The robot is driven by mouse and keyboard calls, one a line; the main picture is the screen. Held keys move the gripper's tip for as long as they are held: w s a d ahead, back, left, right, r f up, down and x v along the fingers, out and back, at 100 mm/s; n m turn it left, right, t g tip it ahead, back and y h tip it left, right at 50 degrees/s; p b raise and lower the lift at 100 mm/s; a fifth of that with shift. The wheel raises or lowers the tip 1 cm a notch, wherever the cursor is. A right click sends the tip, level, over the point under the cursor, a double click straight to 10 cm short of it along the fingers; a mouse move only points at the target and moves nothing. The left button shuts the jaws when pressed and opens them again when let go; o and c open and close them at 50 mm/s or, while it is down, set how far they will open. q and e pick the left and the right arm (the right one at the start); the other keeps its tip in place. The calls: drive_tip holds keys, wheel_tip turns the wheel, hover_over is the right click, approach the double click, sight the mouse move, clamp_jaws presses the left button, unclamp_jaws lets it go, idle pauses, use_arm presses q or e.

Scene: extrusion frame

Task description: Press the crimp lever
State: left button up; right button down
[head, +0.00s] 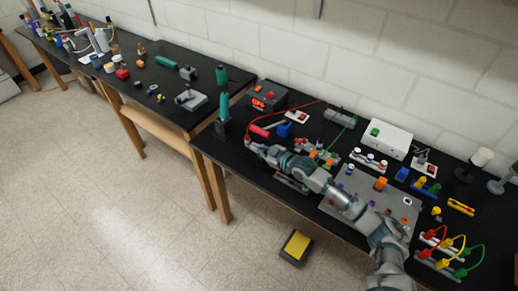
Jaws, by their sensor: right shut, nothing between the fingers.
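A lever with a red grip (260,131) lies near the left part of the near black bench, beside a blue block (284,130); it looks like the crimp lever, but the picture is too small to be sure. My right arm comes in from the bottom right and reaches across the bench. My right gripper (254,147) is shut and empty, just in front of the red grip. I cannot tell whether they touch. My left gripper is not in view.
A grey plate (356,181) with small parts and a white box (386,138) lie to the right. A yellow-topped pedal (296,245) is on the floor.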

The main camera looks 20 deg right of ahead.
drive_tip(key=b+v, duration=0.1)
drive_tip(key=v, duration=0.9)
drive_tip(key=shift+r, duration=0.2)
drive_tip(key=shift+a, duration=0.4)
drive_tip(key=shift+d, duration=0.1)
